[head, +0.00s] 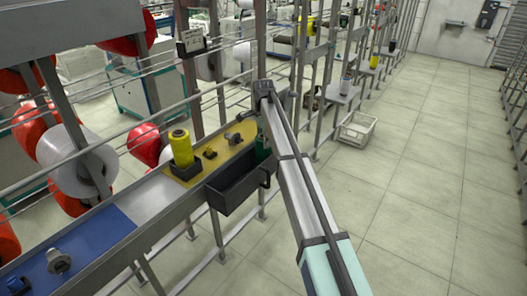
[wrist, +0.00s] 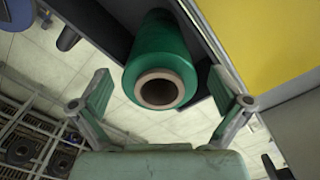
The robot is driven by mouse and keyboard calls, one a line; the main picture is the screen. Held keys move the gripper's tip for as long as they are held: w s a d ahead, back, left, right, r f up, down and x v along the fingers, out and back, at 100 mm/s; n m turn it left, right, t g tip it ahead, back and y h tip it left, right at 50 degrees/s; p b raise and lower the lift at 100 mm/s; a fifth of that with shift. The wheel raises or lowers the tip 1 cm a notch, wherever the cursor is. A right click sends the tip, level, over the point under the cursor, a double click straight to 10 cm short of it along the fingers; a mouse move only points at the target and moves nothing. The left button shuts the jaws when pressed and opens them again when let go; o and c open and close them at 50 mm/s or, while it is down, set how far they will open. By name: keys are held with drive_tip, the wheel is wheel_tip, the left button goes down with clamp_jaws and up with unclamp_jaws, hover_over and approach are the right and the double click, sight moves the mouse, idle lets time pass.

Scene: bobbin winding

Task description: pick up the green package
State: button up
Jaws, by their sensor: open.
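The green package (wrist: 157,52) is a wound green cylinder with a pale hollow core, seen end-on in the wrist view. It is between the two spread fingers of my gripper (wrist: 160,82), with a gap on each side. The fingers do not visibly touch it. In the head view a dark green sliver of the package (head: 263,154) shows at the right end of the black bin (head: 240,183), beside my arm. The rest of it and my gripper are hidden there behind the arm.
The black bin hangs at the shelf's front edge. A blue area (head: 80,250) lies lower left. A white crate (head: 357,130) sits on the open tiled floor.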

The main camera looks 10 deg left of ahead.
drive_tip(key=shift+f, duration=1.2)
drive_tip(key=c, duration=1.4)
drive_tip(key=shift+r, duration=0.15)
